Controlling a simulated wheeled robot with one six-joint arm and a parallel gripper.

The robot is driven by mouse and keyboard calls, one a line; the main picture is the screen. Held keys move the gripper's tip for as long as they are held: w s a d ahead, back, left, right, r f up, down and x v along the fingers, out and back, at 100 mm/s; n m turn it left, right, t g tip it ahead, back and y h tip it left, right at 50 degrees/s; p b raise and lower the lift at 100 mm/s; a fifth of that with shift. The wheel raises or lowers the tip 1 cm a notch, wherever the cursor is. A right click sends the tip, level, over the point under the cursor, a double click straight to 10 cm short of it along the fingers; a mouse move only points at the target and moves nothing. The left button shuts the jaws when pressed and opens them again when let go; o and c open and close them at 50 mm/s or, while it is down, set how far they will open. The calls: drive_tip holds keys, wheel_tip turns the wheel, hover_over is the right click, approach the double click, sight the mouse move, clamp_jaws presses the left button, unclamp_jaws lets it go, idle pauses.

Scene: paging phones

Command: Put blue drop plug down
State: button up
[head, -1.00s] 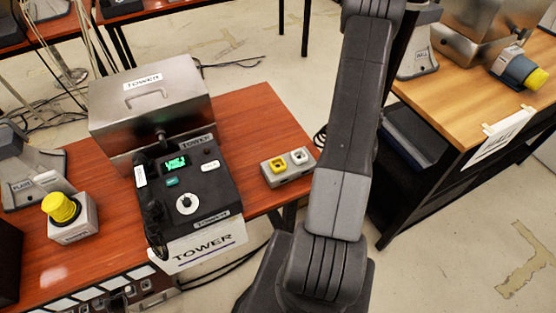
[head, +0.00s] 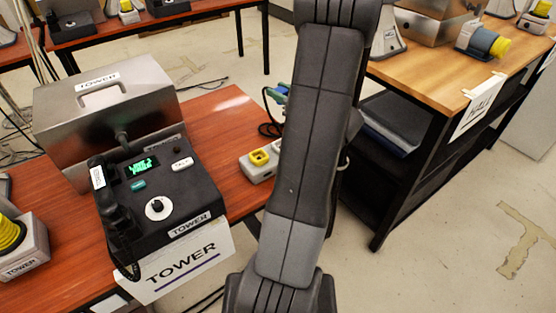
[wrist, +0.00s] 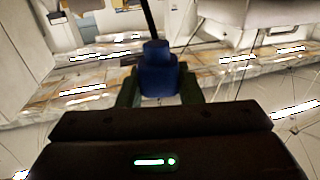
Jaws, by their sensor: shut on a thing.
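The blue drop plug (wrist: 158,75) sits between the two dark green fingers of my gripper (wrist: 159,88) in the wrist view, with a dark cable rising from its top. My gripper is shut on it. In the head view a bit of the blue plug (head: 282,87) and a green fingertip show just left of my arm, above the right end of the red-brown table (head: 225,108). My arm hides the rest of the gripper. A dark cable loop hangs beside it.
A grey box with a yellow socket (head: 259,157) stands on the table's right end, partly behind my arm. The black TOWER phone (head: 160,190) and metal case (head: 105,110) stand left. The wooden WALL table (head: 440,70) is right, across a floor gap.

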drive_tip(key=s+f+b, duration=0.1)
drive_tip(key=f, duration=0.3)
drive_tip(key=s+f+n+g+y+b, duration=0.1)
drive_tip(key=s+f+b, duration=0.1)
drive_tip(key=f, duration=0.2)
drive_tip(key=s+f+n+g+b, duration=0.1)
drive_tip(key=f, duration=0.3)
drive_tip(key=shift+s+d+y, duration=0.1)
drive_tip(key=shift+s+y, duration=0.15)
drive_tip(key=shift+y, duration=0.15)
drive_tip(key=shift+f+b, duration=0.5)
drive_tip(key=shift+b, duration=0.1)
drive_tip(key=o, duration=1)
drive_tip(key=shift+r, duration=0.1)
